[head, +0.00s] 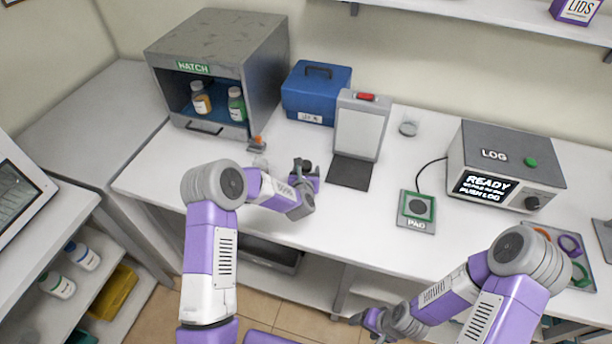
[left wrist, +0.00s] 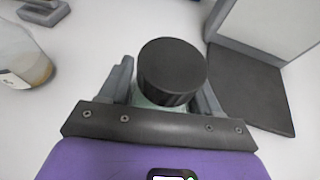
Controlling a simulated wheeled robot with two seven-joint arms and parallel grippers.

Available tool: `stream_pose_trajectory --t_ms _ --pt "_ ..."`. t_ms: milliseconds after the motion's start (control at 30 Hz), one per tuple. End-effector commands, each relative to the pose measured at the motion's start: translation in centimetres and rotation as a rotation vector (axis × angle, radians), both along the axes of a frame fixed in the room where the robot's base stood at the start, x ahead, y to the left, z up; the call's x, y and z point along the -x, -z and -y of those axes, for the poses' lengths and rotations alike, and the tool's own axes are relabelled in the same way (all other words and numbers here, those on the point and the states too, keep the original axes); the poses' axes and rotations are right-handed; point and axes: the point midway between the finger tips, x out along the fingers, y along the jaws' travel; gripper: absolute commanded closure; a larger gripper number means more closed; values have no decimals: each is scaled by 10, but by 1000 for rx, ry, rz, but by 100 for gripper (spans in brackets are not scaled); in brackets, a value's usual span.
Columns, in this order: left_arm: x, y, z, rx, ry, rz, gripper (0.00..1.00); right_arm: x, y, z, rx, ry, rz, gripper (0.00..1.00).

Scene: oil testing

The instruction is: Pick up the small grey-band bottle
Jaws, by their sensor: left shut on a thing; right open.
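My left gripper (head: 303,178) is over the white bench in front of the blue box. It is shut on a bottle with a black cap (left wrist: 172,68), whose cap also shows in the head view (head: 306,165). The jaws hide most of its body, so I cannot see its band colour. Another clear bottle (left wrist: 20,55) with a little amber liquid and a pale label stands to the left, apart from the gripper. Two bottles, one amber (head: 201,104) and one green (head: 237,107), stand in the hatch. My right gripper (head: 370,319) is open and low at the bench's front.
The grey hatch (head: 262,62) and blue box (head: 316,92) stand at the back. An upright panel stand (head: 359,128) with a dark base is just right of my left gripper. A pad (head: 417,211) and log machine (head: 507,165) are farther right. The front left bench is clear.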

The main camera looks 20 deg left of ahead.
Motion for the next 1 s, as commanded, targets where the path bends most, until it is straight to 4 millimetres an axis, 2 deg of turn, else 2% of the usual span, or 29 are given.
stream_pose_trajectory --t_ms 167,267,500,667,800,1000 --pt "-1 -7 0 0 -1 3 68 0 0 0 0 0 0 29" --pt "-1 -23 -1 0 -1 5 68 0 -1 0 0 0 0 29" --pt "-1 -73 0 -1 1 6 68 0 -2 0 0 0 0 29" --pt "0 -96 0 0 1 3 68 0 -4 0 0 0 0 29" --pt "0 -120 0 -1 1 4 68 0 -11 0 0 0 0 29" --pt "0 -144 0 -1 0 2 68 0 -21 0 0 0 0 29"
